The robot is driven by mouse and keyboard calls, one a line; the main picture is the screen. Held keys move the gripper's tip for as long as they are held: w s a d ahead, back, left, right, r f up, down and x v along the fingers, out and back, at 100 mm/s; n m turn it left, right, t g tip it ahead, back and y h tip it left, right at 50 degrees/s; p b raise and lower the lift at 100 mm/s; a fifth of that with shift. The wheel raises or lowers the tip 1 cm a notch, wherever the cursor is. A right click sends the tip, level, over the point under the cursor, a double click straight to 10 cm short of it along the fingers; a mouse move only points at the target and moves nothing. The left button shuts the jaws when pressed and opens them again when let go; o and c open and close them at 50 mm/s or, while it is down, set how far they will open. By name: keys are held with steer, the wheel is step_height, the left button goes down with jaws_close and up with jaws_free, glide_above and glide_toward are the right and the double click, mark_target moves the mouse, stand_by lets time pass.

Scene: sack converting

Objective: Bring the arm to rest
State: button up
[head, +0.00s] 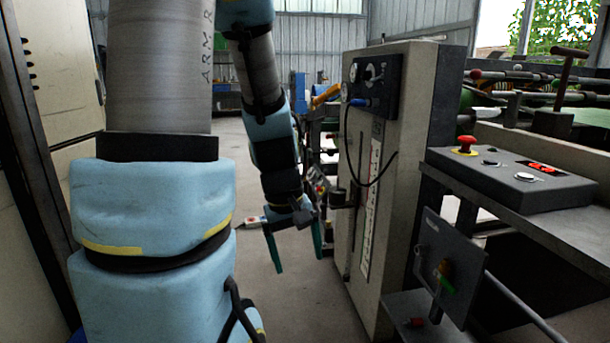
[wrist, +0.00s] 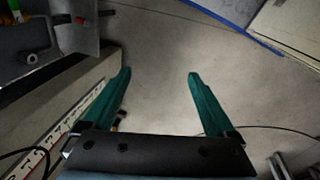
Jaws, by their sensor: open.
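My gripper (head: 296,250) hangs at the end of my arm, pointing down over the grey floor, to the left of the tall machine cabinet in the head view. Its two green fingers are spread apart with nothing between them. The wrist view shows the same open gripper (wrist: 158,82) with bare floor between and beyond its fingertips. My arm is bent, with its upper part raised and its forearm sloping down to the gripper.
The beige cabinet (head: 390,230) with a gauge and cable stands close to my gripper's right. A control panel (head: 510,180) with a red button (head: 466,142) is further right. A small plate (head: 445,265) juts out below it. The floor (head: 285,310) below my gripper is clear.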

steer(key=s+a+r+m+y, duration=0.1)
steer(key=a+r+m, duration=0.2)
steer(key=a+m, duration=0.25)
step_height(320, 180, up, 23)
steer(key=p, duration=2.4)
steer(key=shift+d+n+t, duration=0.15)
steer(key=shift+n+t, duration=0.15)
steer(key=shift+n, duration=0.15)
steer(key=shift+r+p, duration=0.25)
steer(key=shift+p, duration=0.25)
steer(key=shift+o, duration=0.7)
steer(key=shift+c, duration=0.3)
